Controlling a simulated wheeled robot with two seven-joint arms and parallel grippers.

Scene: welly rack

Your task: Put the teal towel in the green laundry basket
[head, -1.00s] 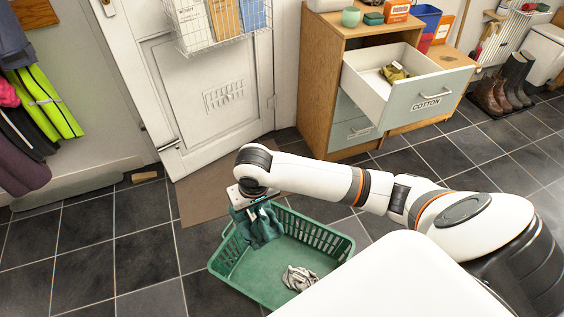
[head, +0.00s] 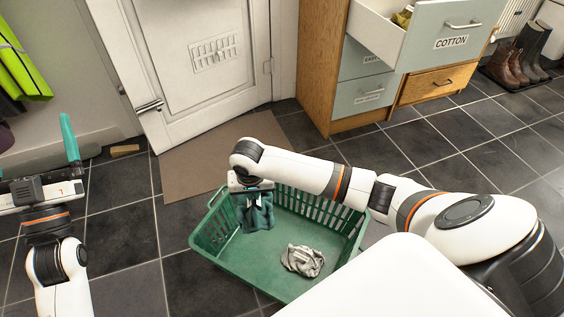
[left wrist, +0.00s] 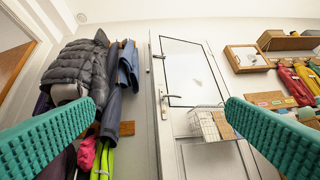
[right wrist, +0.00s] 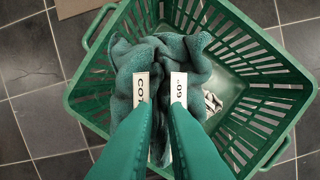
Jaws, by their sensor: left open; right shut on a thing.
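The teal towel (head: 257,213) hangs bunched from my right gripper (head: 250,186), over the left part of the green laundry basket (head: 296,210). In the right wrist view the towel (right wrist: 190,55) is pinched between the two teal fingers of the right gripper (right wrist: 160,98), with the basket (right wrist: 92,90) around and below it. I cannot tell whether the towel touches the basket floor. My left gripper (left wrist: 160,115) is open and empty, its fingers wide apart; in the head view it is at the far left, away from the basket.
A grey cloth (head: 302,260) lies inside the basket. A wooden cabinet (head: 312,60) with an open drawer labelled COTTON (head: 452,42) stands behind. A brown mat (head: 215,158) lies before the white door (head: 185,50). Boots (head: 518,55) stand at the far right. Tiled floor left of the basket is clear.

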